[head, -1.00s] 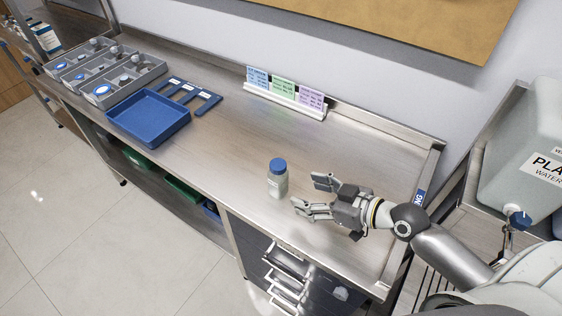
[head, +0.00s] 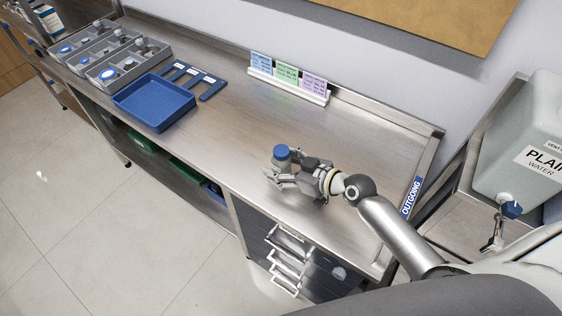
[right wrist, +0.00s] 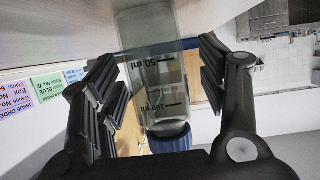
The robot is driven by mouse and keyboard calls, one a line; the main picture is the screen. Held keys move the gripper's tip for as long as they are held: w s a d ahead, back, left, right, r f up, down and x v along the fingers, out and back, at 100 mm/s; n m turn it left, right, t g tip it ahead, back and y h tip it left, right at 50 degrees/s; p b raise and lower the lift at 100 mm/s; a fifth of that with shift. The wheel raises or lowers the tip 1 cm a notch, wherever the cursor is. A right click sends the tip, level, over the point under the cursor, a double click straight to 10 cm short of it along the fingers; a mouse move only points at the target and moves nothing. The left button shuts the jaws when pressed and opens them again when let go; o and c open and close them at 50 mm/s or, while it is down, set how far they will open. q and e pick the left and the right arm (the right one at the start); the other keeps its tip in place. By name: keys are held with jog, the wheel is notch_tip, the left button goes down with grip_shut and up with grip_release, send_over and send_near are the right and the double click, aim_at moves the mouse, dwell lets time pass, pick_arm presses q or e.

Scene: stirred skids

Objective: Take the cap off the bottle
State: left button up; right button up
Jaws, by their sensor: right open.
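The bottle (right wrist: 157,75) is clear with volume marks and has a blue cap (head: 281,153). It stands upright on the steel bench, and in the right wrist view it appears upside down with its cap (right wrist: 170,137) at the bottom. My right gripper (head: 276,173) is open, with its fingers on either side of the bottle body below the cap. In the right wrist view the open fingers (right wrist: 160,84) flank the bottle, with a gap at least on the right. In the head view the gripper hides most of the bottle body. My left gripper is not in view.
A blue tray (head: 184,108), a blue slotted rack (head: 212,91) and a grey divided bin (head: 92,72) are at the bench's left. A card holder (head: 290,91) stands at the back. A water container (head: 530,130) is at right. The middle of the bench is clear.

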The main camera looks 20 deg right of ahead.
jog(key=shift+w+a+f, duration=0.2)
jog(key=shift+w, duration=0.2)
jog(key=shift+s, duration=0.1)
jog(key=shift+c, duration=1)
jog(key=c, duration=0.9)
jog(key=shift+r, duration=0.2)
